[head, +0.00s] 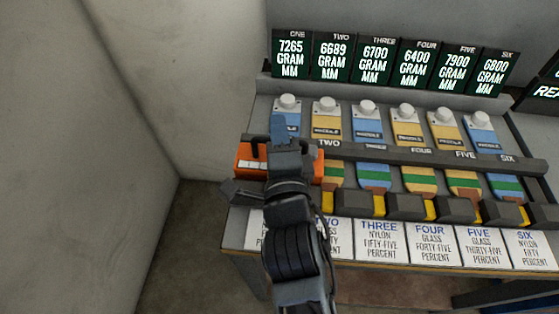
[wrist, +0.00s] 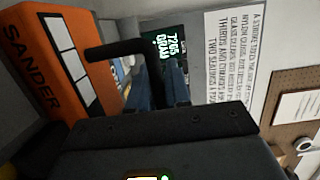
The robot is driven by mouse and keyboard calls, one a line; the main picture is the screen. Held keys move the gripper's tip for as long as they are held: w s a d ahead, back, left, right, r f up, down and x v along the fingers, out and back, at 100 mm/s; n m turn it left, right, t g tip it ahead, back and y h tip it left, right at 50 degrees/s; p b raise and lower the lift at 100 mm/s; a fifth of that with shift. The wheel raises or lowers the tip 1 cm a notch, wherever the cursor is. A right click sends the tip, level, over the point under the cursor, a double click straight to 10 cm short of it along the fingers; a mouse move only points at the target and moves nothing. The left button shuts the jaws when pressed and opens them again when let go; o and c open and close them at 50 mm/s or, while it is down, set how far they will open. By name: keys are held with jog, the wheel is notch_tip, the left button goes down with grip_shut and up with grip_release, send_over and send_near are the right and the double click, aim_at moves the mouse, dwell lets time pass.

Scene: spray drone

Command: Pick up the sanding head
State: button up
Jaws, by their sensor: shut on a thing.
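The sanding head is an orange block (head: 247,166) with white panels, at the left end of the grey rack in the head view. In the wrist view its orange side (wrist: 45,60) reads SANDER, and a black bent handle (wrist: 118,48) reaches from it toward my blue fingers. My gripper (head: 280,130) is over the sander, hiding part of it. In the wrist view my gripper (wrist: 170,85) is shut at the black handle. The exact contact is hidden by the dark gripper body.
The grey rack (head: 385,155) holds a row of blue and yellow nozzle units to the right, with number displays (head: 375,60) behind and white labels (head: 432,243) in front. A bare wall (head: 70,150) stands at the left. Floor shows between wall and rack.

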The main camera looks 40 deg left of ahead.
grip_shut()
dwell(0.8)
jog(key=shift+r, duration=0.2)
jog(key=shift+r, duration=0.25)
notch_tip(320, 180, up, 4)
jog(key=shift+f, duration=0.2)
jog(key=w+d+r, duration=0.1)
jog(key=d+r, duration=0.2)
jog(key=d, duration=0.2)
jog(key=w+d+r+b, duration=0.1)
jog(key=d+r, duration=0.2)
jog(key=d, duration=0.3)
jog(key=shift+w+d+r, duration=0.2)
jog(key=shift+w+r, duration=0.1)
jog(key=shift+r, duration=0.05)
